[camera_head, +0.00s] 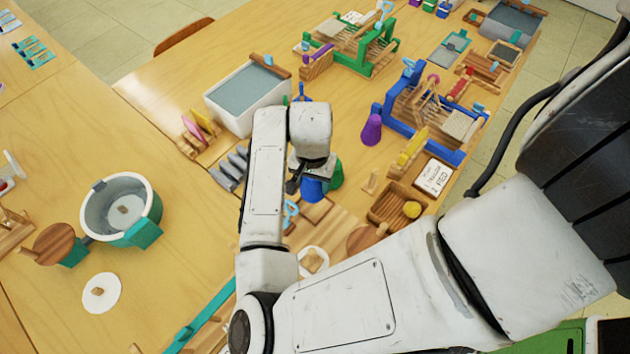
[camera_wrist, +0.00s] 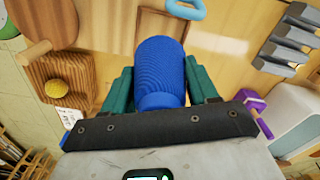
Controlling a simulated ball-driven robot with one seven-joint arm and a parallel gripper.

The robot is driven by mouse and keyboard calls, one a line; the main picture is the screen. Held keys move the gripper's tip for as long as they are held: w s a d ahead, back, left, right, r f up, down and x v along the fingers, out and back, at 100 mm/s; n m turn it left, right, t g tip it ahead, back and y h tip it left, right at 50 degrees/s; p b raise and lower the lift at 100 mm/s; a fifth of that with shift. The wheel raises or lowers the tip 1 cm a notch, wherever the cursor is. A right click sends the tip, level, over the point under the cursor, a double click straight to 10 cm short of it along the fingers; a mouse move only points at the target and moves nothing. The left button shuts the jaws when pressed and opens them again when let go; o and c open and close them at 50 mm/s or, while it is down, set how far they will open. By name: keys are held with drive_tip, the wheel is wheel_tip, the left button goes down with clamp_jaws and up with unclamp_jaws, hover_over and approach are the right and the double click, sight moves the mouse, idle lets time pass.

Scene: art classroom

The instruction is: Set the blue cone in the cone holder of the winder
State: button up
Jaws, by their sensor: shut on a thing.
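The blue cone (camera_head: 313,189) shows below my wrist in the head view, above the front part of the table. In the wrist view the blue cone (camera_wrist: 160,70) is ribbed and lies between the two dark teal fingers. My gripper (camera_wrist: 158,80) is shut on it; it also shows in the head view (camera_head: 312,170), partly hidden by my wrist. A green shape beside the cone in the head view may be a finger or another cone; I cannot tell. I cannot make out the winder or its cone holder with certainty.
A wooden tray (camera_head: 392,207) with a yellow ball stands right of my gripper. A purple cone (camera_head: 371,130) stands by a blue loom (camera_head: 440,148). Grey bars (camera_head: 229,168) and a white tub (camera_head: 222,113) are behind left. A teal pot (camera_head: 92,222) stands at left.

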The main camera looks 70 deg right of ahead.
drive_tip(key=shift+f+b, duration=2.05)
drive_tip(key=shift+f, duration=0.4)
drive_tip(key=shift+r+p, duration=0.3)
drive_tip(key=shift+r, duration=0.05)
drive_tip(key=shift+f+b, duration=0.55)
drive_tip(key=shift+f, duration=1.15)
idle(1.2)
drive_tip(key=o, duration=1.2)
drive_tip(key=shift+r, duration=0.1)
wheel_tip(320, 180, up, 11)
drive_tip(key=shift+f, duration=0.15)
